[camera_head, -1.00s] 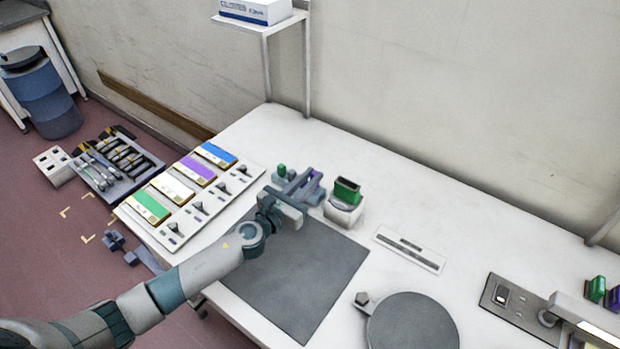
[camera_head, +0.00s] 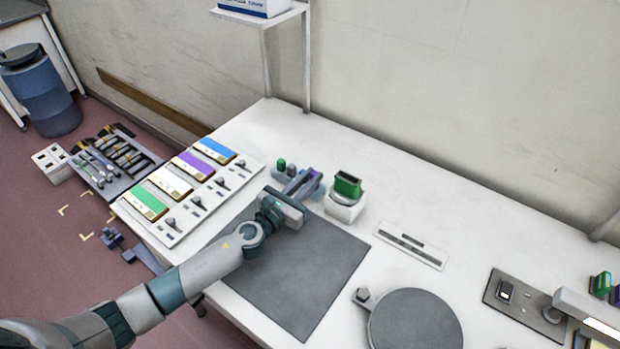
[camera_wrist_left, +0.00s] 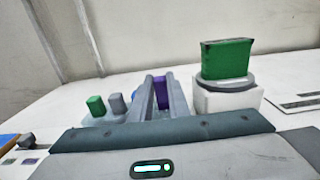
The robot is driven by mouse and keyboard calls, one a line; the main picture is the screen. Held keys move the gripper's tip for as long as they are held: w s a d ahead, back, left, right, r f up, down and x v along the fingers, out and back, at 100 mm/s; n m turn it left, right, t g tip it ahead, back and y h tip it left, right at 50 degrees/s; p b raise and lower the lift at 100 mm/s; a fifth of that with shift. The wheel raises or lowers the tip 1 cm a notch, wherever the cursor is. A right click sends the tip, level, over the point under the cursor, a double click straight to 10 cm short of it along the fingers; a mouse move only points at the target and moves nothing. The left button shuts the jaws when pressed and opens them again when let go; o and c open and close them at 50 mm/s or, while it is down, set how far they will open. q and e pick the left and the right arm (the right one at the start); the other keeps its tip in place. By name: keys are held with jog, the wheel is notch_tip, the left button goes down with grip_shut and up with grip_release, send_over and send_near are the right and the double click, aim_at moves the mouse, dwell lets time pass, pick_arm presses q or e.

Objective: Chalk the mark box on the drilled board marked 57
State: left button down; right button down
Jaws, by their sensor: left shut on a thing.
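My left gripper (camera_head: 308,181) reaches over the far end of the dark mat to a small bluish holder (camera_head: 283,175). In the left wrist view its fingers are shut on a purple stick (camera_wrist_left: 162,94), which stands upright between them. I cannot tell whether the stick is clear of the holder. A green stick (camera_wrist_left: 96,106) and a grey stick (camera_wrist_left: 117,104) stand to the left of the fingers. A green block (camera_head: 347,184) sits on a round grey plate on a white stand (camera_head: 344,208), right of the gripper. No number 57 is readable.
A white panel with coloured labels and knobs (camera_head: 186,232) lies left of the dark mat (camera_head: 307,283). A round grey disc (camera_head: 414,325), a slotted white plate (camera_head: 411,245) and a switch plate (camera_head: 499,307) lie to the right. The table's back right is mostly clear.

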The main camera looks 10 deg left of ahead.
dwell(0.3)
pick_arm(q)
jog(key=c, duration=1.6)
grip_release()
jog(key=shift+r+p, duration=0.35)
notch_tip(320, 180, up, 2)
jog(key=shift+p, duration=1.05)
jog(key=shift+r+p, duration=2.15)
jog(key=shift+s+f, duration=0.1)
